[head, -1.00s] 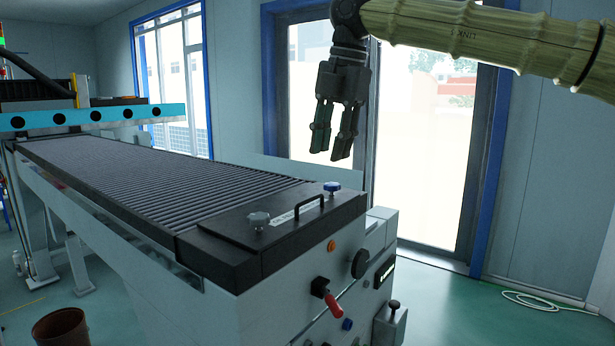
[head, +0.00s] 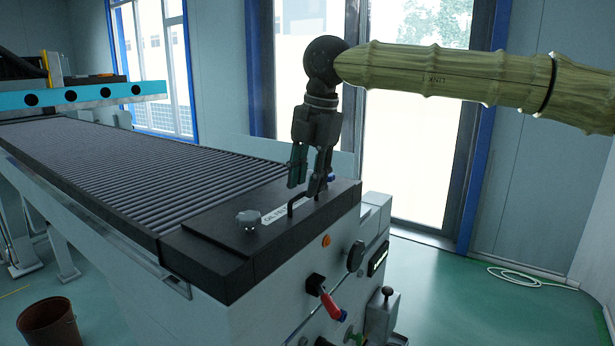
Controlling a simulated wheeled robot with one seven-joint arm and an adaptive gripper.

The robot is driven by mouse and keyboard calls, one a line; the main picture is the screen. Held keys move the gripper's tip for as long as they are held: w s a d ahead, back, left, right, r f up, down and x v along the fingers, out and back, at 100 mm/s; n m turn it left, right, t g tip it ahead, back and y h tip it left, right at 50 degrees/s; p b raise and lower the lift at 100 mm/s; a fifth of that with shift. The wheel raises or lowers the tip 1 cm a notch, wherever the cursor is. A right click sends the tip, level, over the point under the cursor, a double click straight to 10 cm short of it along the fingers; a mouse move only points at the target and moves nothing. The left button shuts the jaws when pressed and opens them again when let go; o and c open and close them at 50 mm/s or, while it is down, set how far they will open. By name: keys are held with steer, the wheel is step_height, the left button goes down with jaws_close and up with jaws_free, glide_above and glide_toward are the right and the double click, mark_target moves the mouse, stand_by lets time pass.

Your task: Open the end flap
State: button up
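The end flap (head: 205,243) is a dark panel on the near end of the roller machine, lying flat and closed. It carries a black bar handle (head: 290,207), a white label (head: 274,215) and a grey knob (head: 248,220) at its left. A blue knob (head: 330,179) at its right is mostly hidden behind my gripper. My gripper (head: 306,189) points down just above the handle, with its fingers apart and nothing seen between them. I cannot tell whether the fingertips touch the handle.
The bed of rollers (head: 150,170) stretches to the back left under a blue beam (head: 90,96). A red-handled lever (head: 328,303) and an orange button (head: 326,240) are on the machine's front. A brown bin (head: 48,325) stands at lower left. A pale hose (head: 530,278) lies on open floor.

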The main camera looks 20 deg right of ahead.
steer(key=shift+d+f, duration=0.1)
steer(key=shift+s, duration=0.4)
steer(key=shift+s+r, duration=0.2)
steer(key=shift+s, duration=0.3)
steer(key=shift+s+r, duration=0.15)
steer(key=shift+s, duration=0.35)
steer(key=shift+w+a+f, duration=0.2)
steer(key=shift+w+f, duration=0.15)
steer(key=shift+w, duration=0.3)
steer(key=shift+c, duration=1)
steer(key=shift+w+f, duration=0.15)
steer(key=shift+w, duration=0.2)
steer(key=c, duration=0.3)
steer(key=shift+s+d, duration=0.15)
steer(key=shift+s, duration=0.05)
jaws_close()
steer(key=shift+s+r, duration=0.2)
steer(key=shift+w, duration=0.15)
